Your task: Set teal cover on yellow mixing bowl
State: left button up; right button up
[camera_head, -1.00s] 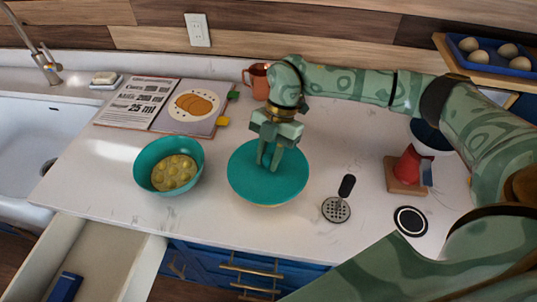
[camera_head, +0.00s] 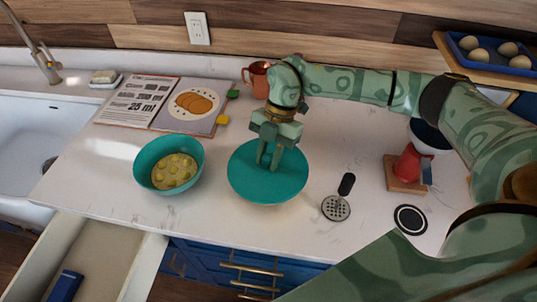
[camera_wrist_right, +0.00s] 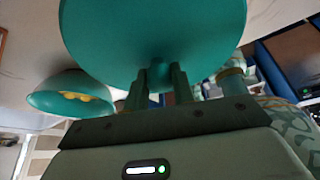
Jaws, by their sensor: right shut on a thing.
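The teal cover (camera_head: 254,185) is a round disc near the middle of the counter. My right gripper (camera_head: 269,166) points down at it from above, with its fingers shut on the cover's middle. In the right wrist view the cover (camera_wrist_right: 150,35) fills the top, with the fingers (camera_wrist_right: 160,75) against it. No yellow bowl shows; what lies under the cover is hidden, and I cannot tell whether it rests on anything. A teal bowl (camera_head: 148,180) with yellow pieces in it stands to the left; it also shows in the right wrist view (camera_wrist_right: 65,85). My left gripper is not in view.
An open cookbook (camera_head: 168,105) and an orange mug (camera_head: 259,78) are behind. A drawer (camera_head: 105,255) stands open at front left.

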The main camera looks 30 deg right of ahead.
jog(key=shift+f, duration=0.1)
dwell(0.7)
jog(key=o, duration=1.6)
jog(key=shift+c, duration=0.2)
jog(key=shift+p, duration=0.3)
notch_tip(320, 180, up, 7)
jog(key=p, duration=0.6)
